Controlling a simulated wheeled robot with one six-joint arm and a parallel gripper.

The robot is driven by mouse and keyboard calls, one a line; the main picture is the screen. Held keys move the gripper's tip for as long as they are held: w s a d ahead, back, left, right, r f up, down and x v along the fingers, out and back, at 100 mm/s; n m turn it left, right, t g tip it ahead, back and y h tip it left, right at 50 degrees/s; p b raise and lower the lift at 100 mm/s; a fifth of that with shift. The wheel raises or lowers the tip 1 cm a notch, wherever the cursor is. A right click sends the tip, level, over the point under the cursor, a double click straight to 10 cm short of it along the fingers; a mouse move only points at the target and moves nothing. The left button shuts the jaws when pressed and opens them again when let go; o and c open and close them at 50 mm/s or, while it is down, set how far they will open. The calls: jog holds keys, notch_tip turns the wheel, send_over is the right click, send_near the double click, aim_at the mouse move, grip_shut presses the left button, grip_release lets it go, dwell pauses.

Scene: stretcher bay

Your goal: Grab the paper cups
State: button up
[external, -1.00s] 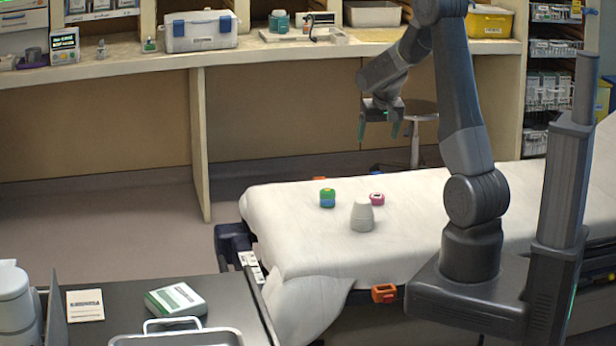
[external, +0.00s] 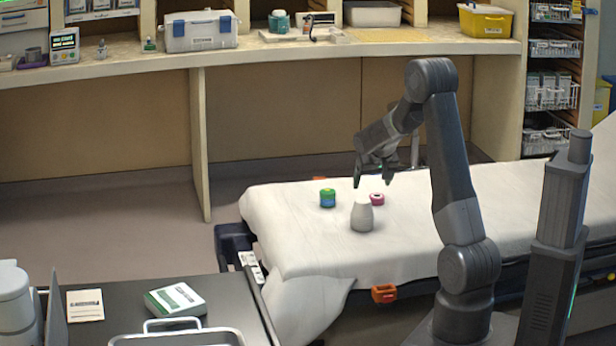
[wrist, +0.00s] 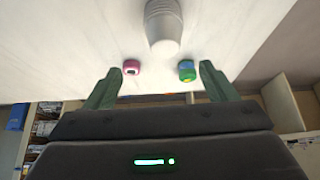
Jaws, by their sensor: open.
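The paper cups (external: 361,214) form a pale grey stack, upside down, standing on the white-sheeted stretcher (external: 290,228). In the wrist view the stack (wrist: 163,22) shows at the top centre, beyond the fingertips. My gripper (external: 372,183) is open and empty, just above and behind the stack in the external view. In the wrist view its two green fingers (wrist: 160,82) are spread apart with nothing between them touching.
A green and blue roll (external: 327,198) stands left of the cups, and a small pink roll (external: 377,199) stands behind them to the right. An orange buckle (external: 384,293) is at the stretcher's near edge.

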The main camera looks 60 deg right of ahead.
aim_at(363, 201)
jog(key=x, duration=0.8)
jog(key=shift+w+d+f, duration=0.15)
jog(key=shift+f, duration=0.1)
jog(key=shift+w+x, duration=0.2)
jog(key=shift+x, duration=1.1)
jog(key=shift+w+x, duration=0.2)
jog(key=shift+x, duration=1.1)
jog(key=shift+r, duration=0.1)
jog(key=c, duration=1.1)
jog(key=shift+o, duration=0.2)
